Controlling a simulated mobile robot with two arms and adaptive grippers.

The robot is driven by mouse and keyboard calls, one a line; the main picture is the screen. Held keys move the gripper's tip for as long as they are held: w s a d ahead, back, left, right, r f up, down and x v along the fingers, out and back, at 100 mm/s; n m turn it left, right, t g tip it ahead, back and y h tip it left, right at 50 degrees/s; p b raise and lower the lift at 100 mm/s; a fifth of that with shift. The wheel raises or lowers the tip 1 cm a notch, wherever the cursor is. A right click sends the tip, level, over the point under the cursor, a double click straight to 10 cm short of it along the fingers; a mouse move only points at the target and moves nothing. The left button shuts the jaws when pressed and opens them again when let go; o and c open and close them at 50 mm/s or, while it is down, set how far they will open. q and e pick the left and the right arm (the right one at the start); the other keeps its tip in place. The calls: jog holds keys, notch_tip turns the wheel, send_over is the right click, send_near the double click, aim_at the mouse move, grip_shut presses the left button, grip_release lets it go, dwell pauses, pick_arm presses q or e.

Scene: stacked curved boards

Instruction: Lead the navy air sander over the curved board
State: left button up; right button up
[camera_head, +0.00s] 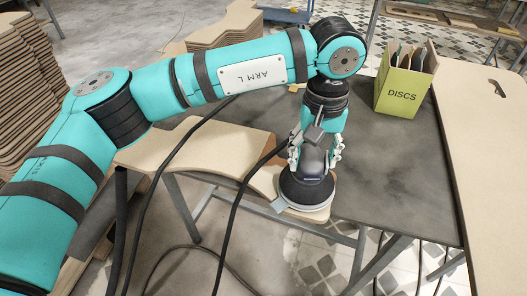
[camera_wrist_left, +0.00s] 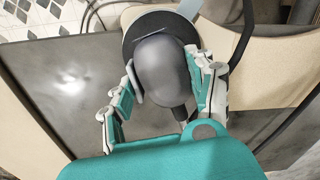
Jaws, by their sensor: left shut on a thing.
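The navy air sander (camera_head: 308,183) sits on the right end of the curved board (camera_head: 222,150), at the board's front corner. Its round pad lies on or just over the board; I cannot tell if it presses flat. My left gripper (camera_head: 315,157) comes down from above and is shut around the sander's body. In the left wrist view the sander's rounded grey body (camera_wrist_left: 163,75) is between the two fingers (camera_wrist_left: 165,85), with the dark round pad beyond it. The gripper hides part of the sander. My right gripper is not in view.
The board lies on a dark-topped table (camera_head: 385,180). A yellow-green box labelled DISCS (camera_head: 401,91) stands at the table's back right. A large pale board (camera_head: 485,150) is at the right. Dark hoses (camera_head: 232,215) hang across the curved board's front. Stacked boards (camera_head: 222,29) stand behind.

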pick_arm(q)
jog(key=shift+r, duration=0.3)
jog(key=shift+r+p, duration=1.7)
jog(key=shift+r, duration=1.3)
jog(key=shift+w, duration=0.1)
jog(key=w+a+r+m+p, duration=0.1)
jog(key=w+a+r+p, duration=0.15)
jog(key=w+a, duration=0.55)
notch_tip(320, 180, down, 9)
jog(key=w+d+b, duration=0.1)
jog(key=b, duration=0.4)
jog(key=shift+d, duration=0.15)
jog(key=shift+f+b, duration=0.4)
jog(key=shift+f, duration=0.15)
